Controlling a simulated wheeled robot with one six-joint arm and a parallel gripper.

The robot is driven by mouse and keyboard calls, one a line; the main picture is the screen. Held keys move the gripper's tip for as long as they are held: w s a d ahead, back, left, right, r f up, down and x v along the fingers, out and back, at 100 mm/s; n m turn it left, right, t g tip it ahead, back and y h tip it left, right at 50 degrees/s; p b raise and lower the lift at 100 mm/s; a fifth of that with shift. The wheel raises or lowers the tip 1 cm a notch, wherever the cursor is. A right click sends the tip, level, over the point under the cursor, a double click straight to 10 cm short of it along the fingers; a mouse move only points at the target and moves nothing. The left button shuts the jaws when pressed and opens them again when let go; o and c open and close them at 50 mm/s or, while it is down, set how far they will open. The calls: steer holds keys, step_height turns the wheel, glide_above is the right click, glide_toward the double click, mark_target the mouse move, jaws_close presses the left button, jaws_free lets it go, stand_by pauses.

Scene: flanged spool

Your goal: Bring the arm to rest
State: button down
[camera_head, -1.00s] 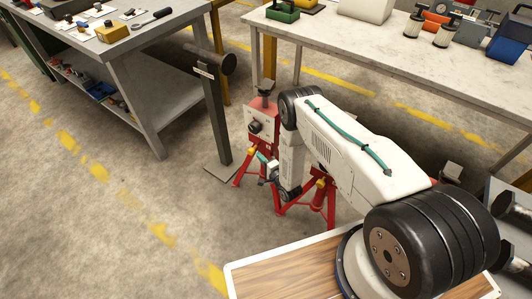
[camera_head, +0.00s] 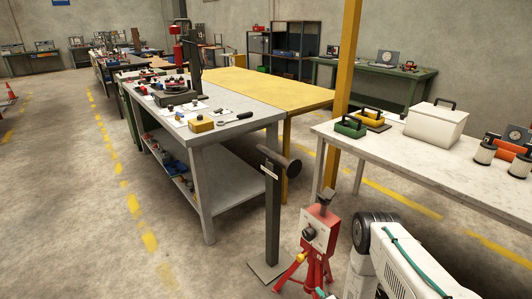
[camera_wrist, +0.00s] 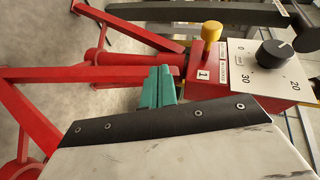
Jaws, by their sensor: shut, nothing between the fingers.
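My gripper (camera_wrist: 158,87) shows in the wrist view as teal fingers, shut and empty. They lie in front of a red stand leg (camera_wrist: 90,75), close to the red box (camera_wrist: 224,70) with its black dial (camera_wrist: 275,53) and yellow knob (camera_wrist: 211,30). I cannot tell whether they touch the leg. In the head view my white arm (camera_head: 410,268) is at the bottom right, folded downward, with most of it cut off by the frame edge. The red box (camera_head: 319,233) on its red tripod stands just left of it.
A dark post (camera_head: 272,215) with a round head stands left of the tripod. A grey workbench (camera_head: 250,118) with tools is behind it. A pale table (camera_head: 400,155) at right holds a white case (camera_head: 434,124) and spools (camera_head: 485,151). Open floor (camera_head: 60,220) lies at left.

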step_height(320, 180, down, 4)
steer(key=s+n+g+h, duration=0.1)
steer(key=s+n+g, duration=0.1)
steer(key=s+g, duration=0.15)
steer(key=s+d+r+n+g+h, duration=0.15)
steer(key=r+g, duration=0.25)
steer(key=r, duration=0.7)
steer(key=s+d+r+n+g+h, duration=0.1)
steer(key=s+d+r+n+g, duration=0.2)
steer(key=r, duration=0.9)
steer(key=d+r+n+g+h, duration=0.1)
steer(key=d+r+n+g, duration=0.2)
steer(key=r, duration=0.8)
steer(key=s+a+r+n, duration=0.1)
steer(key=s+r, duration=0.8)
steer(key=r, duration=0.3)
steer(key=s+a+r, duration=0.1)
steer(key=s+r, duration=0.8)
steer(key=r, duration=0.4)
steer(key=s+a+r+n, duration=0.1)
steer(key=s+a+r, duration=0.1)
steer(key=s+r, duration=0.7)
step_height(320, 180, up, 4)
steer(key=shift+s+n+t, duration=0.3)
steer(key=shift+n+t, duration=0.05)
